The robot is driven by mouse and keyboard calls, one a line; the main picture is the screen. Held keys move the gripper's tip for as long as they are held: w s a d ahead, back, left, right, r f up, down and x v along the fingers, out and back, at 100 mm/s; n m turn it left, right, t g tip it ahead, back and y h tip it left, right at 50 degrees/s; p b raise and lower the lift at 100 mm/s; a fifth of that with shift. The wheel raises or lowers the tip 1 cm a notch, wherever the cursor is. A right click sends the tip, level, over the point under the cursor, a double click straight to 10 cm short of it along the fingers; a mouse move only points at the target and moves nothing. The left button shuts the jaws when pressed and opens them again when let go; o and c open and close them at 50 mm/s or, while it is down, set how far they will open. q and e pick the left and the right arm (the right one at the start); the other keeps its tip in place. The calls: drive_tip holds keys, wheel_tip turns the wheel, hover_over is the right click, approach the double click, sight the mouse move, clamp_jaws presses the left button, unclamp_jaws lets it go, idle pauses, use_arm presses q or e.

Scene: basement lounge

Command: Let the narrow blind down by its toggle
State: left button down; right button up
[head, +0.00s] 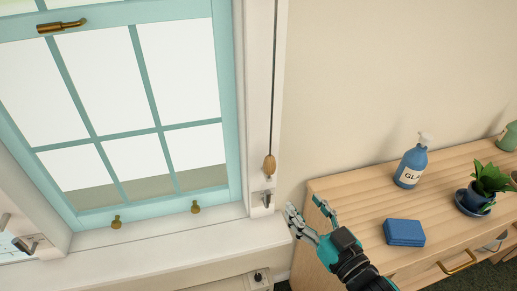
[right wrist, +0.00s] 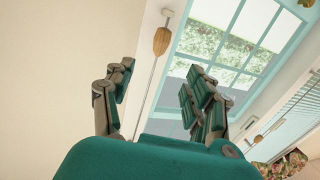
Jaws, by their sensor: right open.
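A wooden acorn-shaped toggle (head: 269,165) hangs at the end of a dark cord (head: 274,80) against the white window frame. It also shows in the right wrist view (right wrist: 162,40), above and beyond the fingers. Just below it, a small metal fitting (head: 266,199) is fixed to the frame. My right gripper (head: 306,208) is open and empty, below and to the right of the toggle and apart from it. Its spread fingers show in the right wrist view (right wrist: 155,98). No lowered blind covers the teal window (head: 150,120). My left gripper is not in view.
A white sill (head: 180,240) runs below the window. A second toggle (right wrist: 258,139) hangs near a slatted blind (right wrist: 287,118).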

drive_tip(key=p, duration=0.1)
approach(273, 165)
drive_tip(key=x, duration=1)
drive_tip(key=shift+w+a+p, duration=0.15)
drive_tip(key=shift+w+p, duration=0.05)
drive_tip(key=shift+p, duration=0.15)
drive_tip(key=shift+w+a, duration=0.15)
drive_tip(key=shift+w, duration=0.2)
drive_tip(key=shift+w+a, duration=0.1)
drive_tip(key=shift+w, duration=0.05)
drive_tip(key=c, duration=1)
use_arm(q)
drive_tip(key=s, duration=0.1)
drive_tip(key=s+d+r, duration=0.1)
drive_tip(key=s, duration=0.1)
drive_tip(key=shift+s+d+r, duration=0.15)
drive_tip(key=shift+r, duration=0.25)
use_arm(e)
drive_tip(key=shift+f, duration=0.1)
clamp_jaws()
